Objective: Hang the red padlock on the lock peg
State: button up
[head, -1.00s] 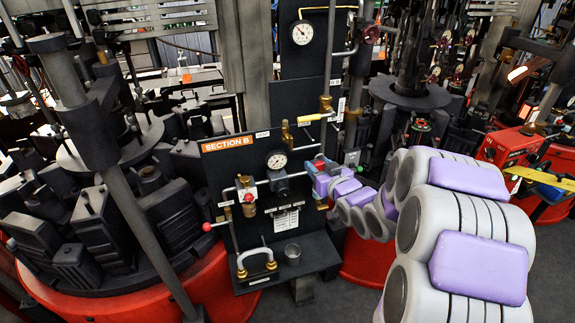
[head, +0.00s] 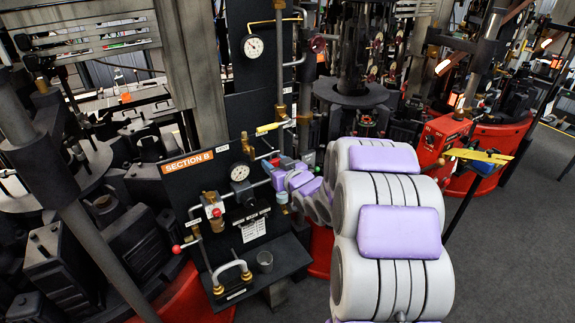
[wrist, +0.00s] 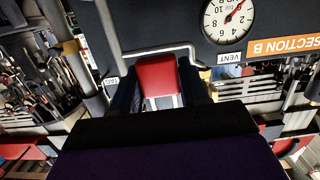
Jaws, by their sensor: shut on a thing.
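The red padlock (wrist: 160,78) is in the middle of the wrist view, its red body facing away from the camera. Pale legs of it show below the body, between two dark fingers. My gripper (wrist: 164,92) is shut on it. In the head view the padlock (head: 275,162) is a small red patch at the tip of my gripper (head: 283,173), in front of the dark panel, right of its lower gauge. I cannot make out the lock peg in either view; it may be hidden behind the padlock or my arm.
The dark panel (head: 262,226) carries an orange SECTION B sign (head: 187,162), a lower gauge (head: 239,172), valves and pipes. A bent grey pipe (wrist: 150,49) runs close by the padlock. A cup (head: 265,261) and a U-shaped pipe (head: 231,267) are on the shelf below.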

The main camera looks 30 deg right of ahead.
jog(key=shift+w+a, duration=0.35)
jog(key=shift+a, duration=0.2)
jog(key=w+d, duration=0.1)
jog(key=d, duration=0.2)
jog(key=w+d+f, duration=0.1)
jog(key=d, duration=0.1)
jog(key=shift+w+d, duration=0.1)
jog(key=shift+w, duration=0.25)
jog(key=a, duration=0.2)
jog(key=a+r, duration=0.1)
jog(key=shift+w, duration=0.3)
jog(key=shift+c, duration=0.6)
jog(key=shift+w+a+f, duration=0.25)
jog(key=shift+w, duration=0.2)
jog(key=shift+w+a+f, duration=0.2)
jog(key=shift+w+a, duration=0.05)
jog(key=shift+w, duration=0.15)
jog(key=shift+w+d+f, duration=0.2)
jog(key=shift+w+d, duration=0.2)
jog(key=shift+d, duration=0.25)
jog(key=shift+a, duration=0.15)
